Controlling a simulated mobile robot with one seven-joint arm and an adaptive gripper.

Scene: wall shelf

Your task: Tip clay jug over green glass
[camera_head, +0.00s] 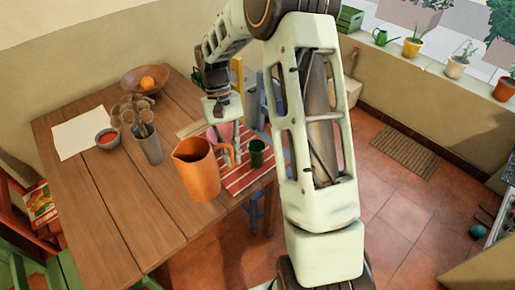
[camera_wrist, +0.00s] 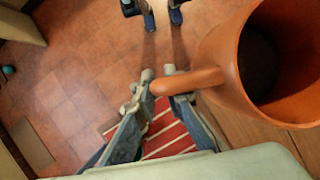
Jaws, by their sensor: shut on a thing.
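The orange clay jug (camera_head: 197,170) is roughly upright at the near right part of the table, its mouth open to view. I cannot tell for sure whether its base touches the table. My gripper (camera_head: 229,152) is shut on the jug's handle, at the jug's right side. In the wrist view my gripper (camera_wrist: 158,80) grips the handle, with the jug (camera_wrist: 225,60) filling the upper right. The green glass (camera_head: 257,154) stands upright on the red striped mat (camera_head: 243,180), just right of the jug and apart from it.
A grey vase (camera_head: 149,148) with dried stems stands left of the jug. A pink object (camera_head: 212,134) is partly hidden behind the jug. The table's left front is clear.

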